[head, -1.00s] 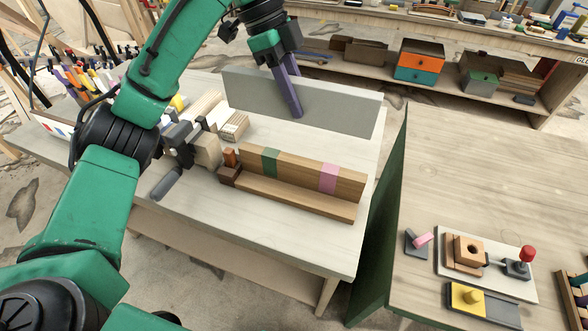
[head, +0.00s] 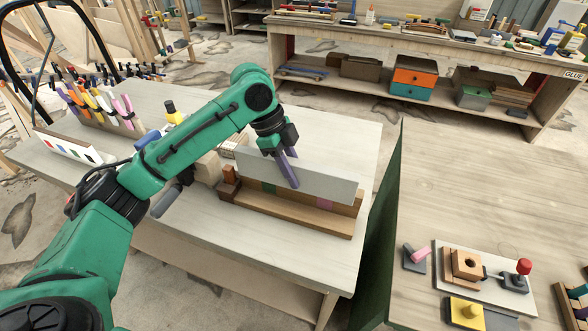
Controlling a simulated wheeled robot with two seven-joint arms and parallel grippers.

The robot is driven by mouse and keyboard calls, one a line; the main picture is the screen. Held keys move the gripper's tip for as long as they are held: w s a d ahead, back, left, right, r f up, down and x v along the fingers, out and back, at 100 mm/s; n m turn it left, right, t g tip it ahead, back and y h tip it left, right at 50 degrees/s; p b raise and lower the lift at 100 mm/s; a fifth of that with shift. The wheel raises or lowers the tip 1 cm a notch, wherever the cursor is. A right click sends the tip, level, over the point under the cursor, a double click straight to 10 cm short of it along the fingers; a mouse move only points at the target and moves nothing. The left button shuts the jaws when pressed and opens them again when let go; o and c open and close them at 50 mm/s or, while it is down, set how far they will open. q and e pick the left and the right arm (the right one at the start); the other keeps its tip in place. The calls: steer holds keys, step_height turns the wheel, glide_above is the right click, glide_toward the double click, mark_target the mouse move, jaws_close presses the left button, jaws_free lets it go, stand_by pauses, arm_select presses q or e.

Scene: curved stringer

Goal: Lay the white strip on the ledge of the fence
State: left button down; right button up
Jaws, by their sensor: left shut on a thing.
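The white strip (head: 325,186) is a long pale board standing on edge, slanting down to the right. My left gripper (head: 288,172) is shut on it near its middle, with its purple fingers reaching down over the near face. The wooden fence (head: 296,200) is on the bench, with a ledge (head: 290,217) along its near side. The strip overlaps the upper part of the fence in the head view. The lower parts of the fence's green and pink patches show beneath the strip. I cannot tell whether the strip touches the fence. My right gripper is not in view.
A dark brown block (head: 228,190) stands at the ledge's left end. A rack of colourful clamps (head: 105,105) is at the back left of the bench. A second bench (head: 470,190) on the right holds small fixtures.

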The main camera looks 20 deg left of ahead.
arm_select(q)
steer(key=shift+w+f, duration=0.1)
steer(key=shift+f, duration=0.25)
steer(key=c, duration=0.6)
jaws_free()
steer(key=shift+r, duration=0.1)
steer(key=shift+r, duration=0.35)
steer(key=b+v, duration=0.1)
steer(key=v, duration=1.1)
steer(key=shift+r+b, duration=0.2)
steer(key=shift+b, duration=0.15)
